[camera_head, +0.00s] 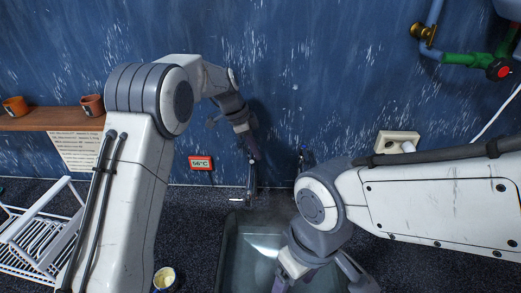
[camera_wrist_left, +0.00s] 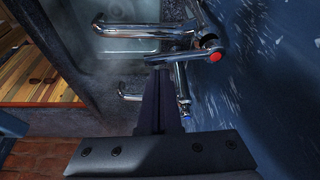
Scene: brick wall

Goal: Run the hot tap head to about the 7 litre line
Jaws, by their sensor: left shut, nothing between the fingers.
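The hot tap head, a chrome lever with a red button (camera_wrist_left: 214,57), shows in the left wrist view just beyond my left fingertips. My left gripper (camera_head: 250,152) is shut and empty, close above the chrome tap (camera_head: 250,185) at the wall; in the left wrist view its fingers (camera_wrist_left: 161,90) lie close to the lever, and I cannot tell whether they touch. The sink (camera_head: 225,262) below holds some water, with haze above it. No litre line can be made out. My right gripper (camera_head: 322,280) is over the sink, cut by the lower edge; its opening is unclear.
A red display (camera_head: 200,163) on the wall reads 56°C. A white dish rack (camera_head: 40,235) stands at the left and a small cup (camera_head: 164,278) beside the sink. A shelf (camera_head: 50,121) holds terracotta pots. A socket (camera_head: 397,143) and pipes (camera_head: 465,59) are at the right.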

